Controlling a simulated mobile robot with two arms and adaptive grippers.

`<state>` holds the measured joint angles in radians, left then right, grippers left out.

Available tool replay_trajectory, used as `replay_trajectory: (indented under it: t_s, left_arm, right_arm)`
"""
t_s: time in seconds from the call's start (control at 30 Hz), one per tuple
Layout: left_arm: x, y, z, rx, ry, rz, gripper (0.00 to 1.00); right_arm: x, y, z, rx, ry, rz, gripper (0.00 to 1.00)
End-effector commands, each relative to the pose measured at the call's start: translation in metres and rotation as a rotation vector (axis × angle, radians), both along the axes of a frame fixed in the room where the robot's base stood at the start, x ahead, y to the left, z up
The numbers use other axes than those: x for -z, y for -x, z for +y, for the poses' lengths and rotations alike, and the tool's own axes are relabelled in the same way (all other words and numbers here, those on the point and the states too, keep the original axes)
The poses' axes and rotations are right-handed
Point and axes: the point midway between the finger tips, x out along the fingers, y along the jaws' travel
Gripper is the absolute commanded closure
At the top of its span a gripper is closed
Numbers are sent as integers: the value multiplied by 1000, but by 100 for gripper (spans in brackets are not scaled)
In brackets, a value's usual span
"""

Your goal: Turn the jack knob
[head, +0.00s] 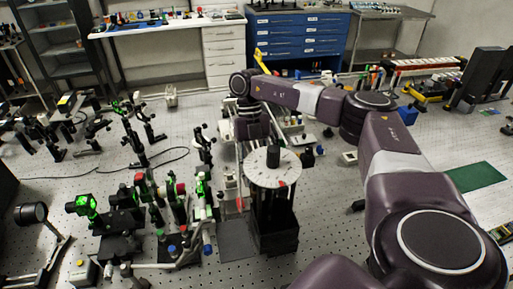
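A black stand (277,228) is in the centre of the head view, with a round white graduated disc (268,178) and a black upright cylinder (273,158) on top. It may be the jack, but I cannot make out a jack knob for sure. A small dark cylindrical piece (357,206) shows to its right, partly behind my arm. My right arm reaches in from the right and bends to a wrist behind the disc. The wrist points down; I cannot make out its fingers. My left gripper is out of view.
Several optic mounts (130,215) crowd the left of the perforated bench (322,235). A black cable (110,172) lies behind them. A green mat (476,177) and a dark monitor (478,78) are at right. A blue drawer cabinet (298,38) stands behind.

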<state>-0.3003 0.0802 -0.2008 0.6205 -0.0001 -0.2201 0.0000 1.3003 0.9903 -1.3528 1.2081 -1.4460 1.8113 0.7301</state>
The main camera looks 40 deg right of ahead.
Motion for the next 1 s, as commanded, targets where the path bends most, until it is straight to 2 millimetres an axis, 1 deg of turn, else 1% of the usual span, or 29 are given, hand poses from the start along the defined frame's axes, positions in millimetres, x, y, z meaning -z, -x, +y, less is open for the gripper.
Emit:
replay_trajectory:
  t_s: [0.17, 0.27, 0.37, 0.67, 0.8, 1.0]
  left_arm:
    - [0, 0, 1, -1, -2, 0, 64]
    - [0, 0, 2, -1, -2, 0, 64]
    - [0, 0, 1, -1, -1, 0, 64]
    - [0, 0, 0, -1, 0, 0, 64]
    - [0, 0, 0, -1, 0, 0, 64]
    - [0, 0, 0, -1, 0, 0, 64]
  right_arm:
    - [-2, -1, -1, 2, 0, -2, 64]
    - [-8, -4, -2, 2, 0, -5, 64]
    - [-21, -9, -4, 2, 0, -7, 64]
    - [-86, -33, -16, 2, -2, -7, 64]
    - [-98, -37, -19, 0, 0, -1, 64]
    - [-109, -41, -22, 0, 0, -1, 64]
